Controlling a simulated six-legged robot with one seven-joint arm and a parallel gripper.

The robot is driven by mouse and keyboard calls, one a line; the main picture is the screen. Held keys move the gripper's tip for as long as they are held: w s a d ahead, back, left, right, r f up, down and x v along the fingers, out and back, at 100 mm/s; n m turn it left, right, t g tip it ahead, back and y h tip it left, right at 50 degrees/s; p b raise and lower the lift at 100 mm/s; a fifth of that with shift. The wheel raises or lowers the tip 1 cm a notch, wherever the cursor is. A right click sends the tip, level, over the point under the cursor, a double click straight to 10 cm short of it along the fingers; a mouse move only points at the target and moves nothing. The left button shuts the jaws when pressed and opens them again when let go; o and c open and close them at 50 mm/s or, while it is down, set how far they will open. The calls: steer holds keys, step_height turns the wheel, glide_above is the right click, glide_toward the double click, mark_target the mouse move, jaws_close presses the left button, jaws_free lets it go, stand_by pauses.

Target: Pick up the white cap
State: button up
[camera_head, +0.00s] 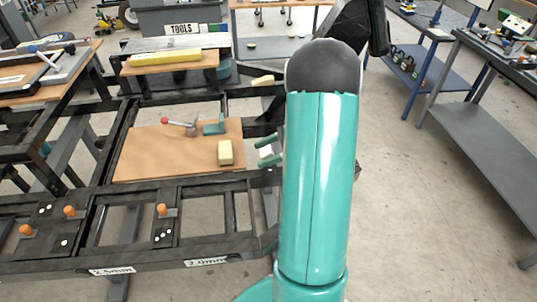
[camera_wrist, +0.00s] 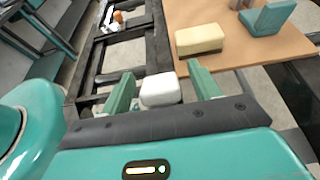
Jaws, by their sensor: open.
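A small white cap (camera_wrist: 160,90) with rounded edges shows in the wrist view, between the two green fingers of my gripper (camera_wrist: 163,84). The fingers are open, with a visible gap on the cap's left and on its right. In the head view, my gripper (camera_head: 267,150) is at the right edge of the wooden board, and a bit of white shows between its fingers. My teal arm hides much of the area to the right. I cannot tell what the cap rests on; its near side is hidden by my gripper's body.
A brown board (camera_head: 150,155) lies on the black frame (camera_head: 100,255). It carries a pale yellow block (camera_head: 225,152), a teal bracket (camera_head: 214,126) and a red-knobbed lever (camera_head: 180,123). Orange knobs (camera_head: 162,210) stand on the near rail.

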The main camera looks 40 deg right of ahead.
steer(key=shift+w+a+f, duration=0.15)
steer(key=shift+a+f, duration=0.05)
steer(key=shift+a, duration=0.1)
steer(key=c, duration=1.1)
steer(key=shift+r, duration=0.1)
steer(key=shift+c, duration=0.2)
